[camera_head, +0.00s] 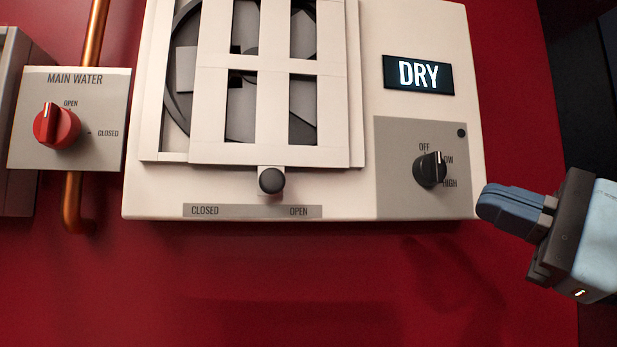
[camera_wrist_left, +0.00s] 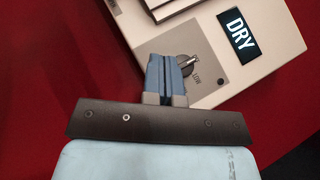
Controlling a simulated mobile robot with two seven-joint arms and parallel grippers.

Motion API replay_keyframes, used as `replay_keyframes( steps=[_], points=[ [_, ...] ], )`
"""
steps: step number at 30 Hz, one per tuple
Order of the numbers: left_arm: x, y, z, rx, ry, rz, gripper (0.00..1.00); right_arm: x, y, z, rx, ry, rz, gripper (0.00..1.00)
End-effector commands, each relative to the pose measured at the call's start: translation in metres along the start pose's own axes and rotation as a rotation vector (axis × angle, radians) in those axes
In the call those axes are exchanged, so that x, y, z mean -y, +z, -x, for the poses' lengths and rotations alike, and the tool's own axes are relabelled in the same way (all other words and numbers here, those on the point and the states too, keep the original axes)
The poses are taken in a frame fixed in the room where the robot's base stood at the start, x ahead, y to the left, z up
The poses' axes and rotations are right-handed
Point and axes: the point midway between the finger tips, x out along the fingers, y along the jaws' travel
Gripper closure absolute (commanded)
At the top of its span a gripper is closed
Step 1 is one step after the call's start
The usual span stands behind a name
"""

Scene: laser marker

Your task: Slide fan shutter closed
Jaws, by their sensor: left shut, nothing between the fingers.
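The fan shutter (camera_head: 209,110) is a white slatted panel over the dark round fan (camera_head: 240,110). Fan parts show through its gaps. Its black knob (camera_head: 271,180) sits at the bottom edge, between the CLOSED and OPEN marks of the label strip (camera_head: 252,211), somewhat nearer OPEN. My left gripper (camera_head: 482,205) is at the right, beside the lower right corner of the fan box, with blue fingers shut and empty, apart from the knob. In the left wrist view its fingers (camera_wrist_left: 166,62) are together in front of the fan box. My right gripper is not in view.
The white fan box (camera_head: 420,30) carries a DRY display (camera_head: 418,75) and a black OFF/LOW/HIGH dial (camera_head: 430,169) near my left gripper. A MAIN WATER panel (camera_head: 105,90) with a red knob (camera_head: 57,126) and a copper pipe (camera_head: 72,200) are at left. The red wall below is clear.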

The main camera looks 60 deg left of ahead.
Motion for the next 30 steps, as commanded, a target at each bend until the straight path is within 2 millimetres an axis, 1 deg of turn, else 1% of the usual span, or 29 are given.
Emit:
replay_keyframes(
  steps=[1,6,9,13,18,30],
  points=[
    [0.0,0.012,-0.009,-0.04,0.057,0.071,1.0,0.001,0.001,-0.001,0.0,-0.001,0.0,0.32],
    [-0.002,0.042,-0.033,-0.168,0.233,0.295,1.0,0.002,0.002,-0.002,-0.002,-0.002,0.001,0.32],
    [-0.004,0.056,-0.043,-0.234,0.322,0.409,1.0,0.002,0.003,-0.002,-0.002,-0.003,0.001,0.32],
    [-0.005,0.071,-0.051,-0.299,0.409,0.521,1.0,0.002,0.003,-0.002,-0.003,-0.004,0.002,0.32],
    [-0.007,0.081,-0.056,-0.344,0.468,0.597,1.0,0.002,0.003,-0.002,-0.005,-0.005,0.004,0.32],
    [-0.007,0.082,-0.057,-0.353,0.48,0.61,1.0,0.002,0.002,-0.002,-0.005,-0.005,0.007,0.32]
  ],
)
